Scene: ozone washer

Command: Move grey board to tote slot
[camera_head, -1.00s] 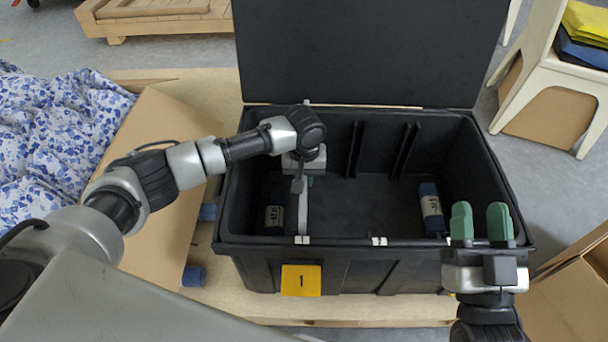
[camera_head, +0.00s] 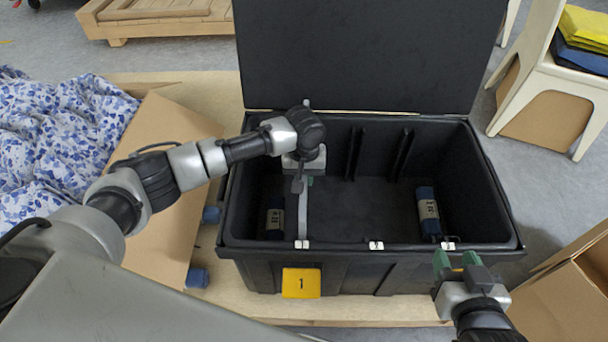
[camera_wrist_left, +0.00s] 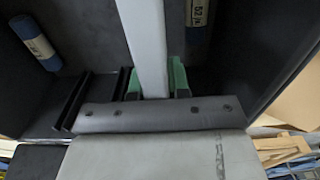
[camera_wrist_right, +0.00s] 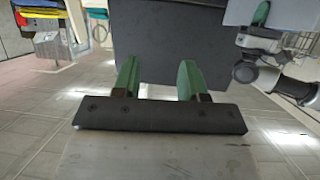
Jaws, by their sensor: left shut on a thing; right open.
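The grey board (camera_head: 303,215) stands on edge inside the black tote (camera_head: 262,258), in its left part. Its near end lines up with the left white mark on the tote's front rim. My left gripper (camera_head: 306,180) is shut on the board, which runs between its green fingers in the left wrist view (camera_wrist_left: 147,50). Whether the board touches the floor or sits between ribs, I cannot tell. My right gripper (camera_head: 456,264) is open and empty outside the tote's front right, its fingers apart in the right wrist view (camera_wrist_right: 158,80).
Blue rolls with labels lie in the tote at left (camera_head: 275,218) and right (camera_head: 429,212). The tote's middle is clear between ribs. The lid (camera_head: 370,55) stands open behind. A cardboard sheet (camera_head: 170,215) leans left; a cardboard box (camera_head: 560,300) stands right.

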